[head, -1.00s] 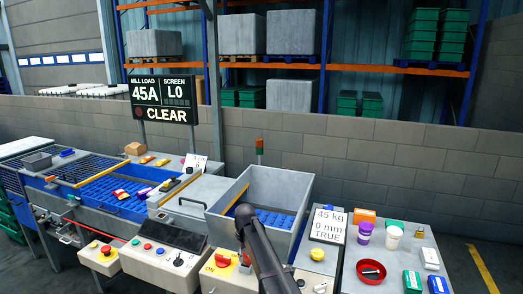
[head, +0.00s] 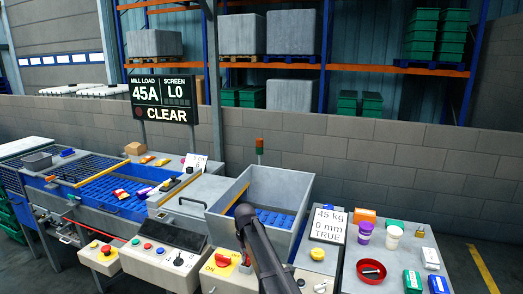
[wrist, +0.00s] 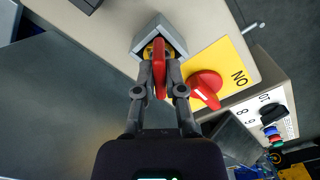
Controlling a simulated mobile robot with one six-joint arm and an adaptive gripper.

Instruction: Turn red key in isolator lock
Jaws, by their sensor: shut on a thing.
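The red key (wrist: 158,66) shows in the wrist view, standing in the isolator lock (wrist: 150,33), a grey housing with a yellow part around the key. My gripper (wrist: 160,78) is shut on the red key, one finger on each side of it. The key's lower end is partly hidden at the lock. Beside it is a yellow plate (wrist: 229,59) with a red rotary switch (wrist: 206,87). The red switch (head: 222,261) also shows in the head view, left of my arm.
A control panel (head: 163,252) with several buttons and a red emergency stop (head: 106,250) lie to the left. A grey hopper (head: 277,187) stands behind my arm. A side table (head: 392,253) on the right holds a red bowl (head: 371,271) and small containers. The display (head: 163,101) reads CLEAR.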

